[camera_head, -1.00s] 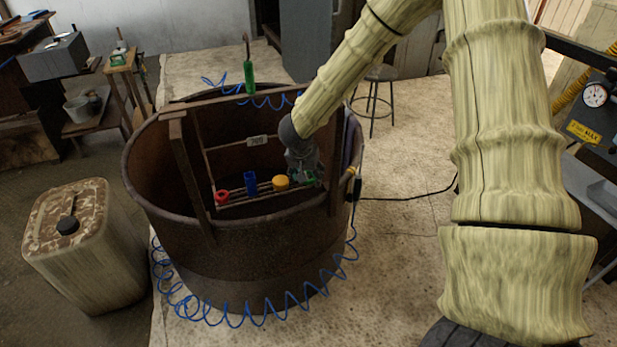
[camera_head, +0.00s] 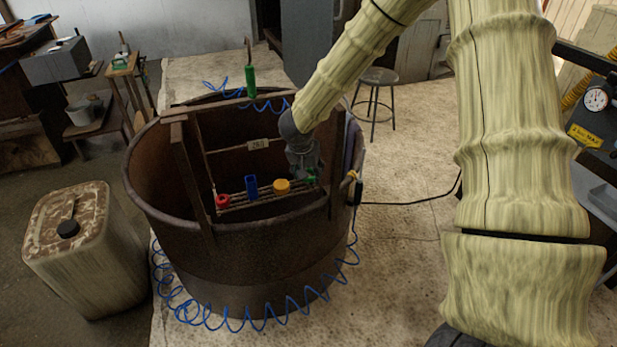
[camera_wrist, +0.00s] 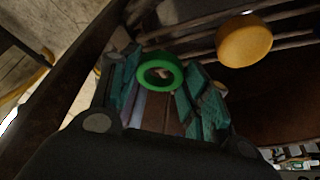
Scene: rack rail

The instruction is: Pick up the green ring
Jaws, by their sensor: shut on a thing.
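The green ring (camera_wrist: 161,72) sits between the two teal-padded fingers of my gripper (camera_wrist: 160,88) in the wrist view, its hole facing the camera. My gripper is shut on it. In the head view my gripper (camera_head: 308,172) is at the right end of the slatted rack (camera_head: 240,206) inside the big rusty tub. Only a bit of the green ring (camera_head: 311,179) shows there, beside the fingers. I cannot tell whether the ring touches the slats.
A yellow round piece (camera_head: 282,187), a blue block (camera_head: 251,187) and a red ring (camera_head: 223,200) stand left of my gripper on the rack. The tub (camera_head: 225,252) has a high rim. A green-handled tool (camera_head: 250,80) stands at its back rim.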

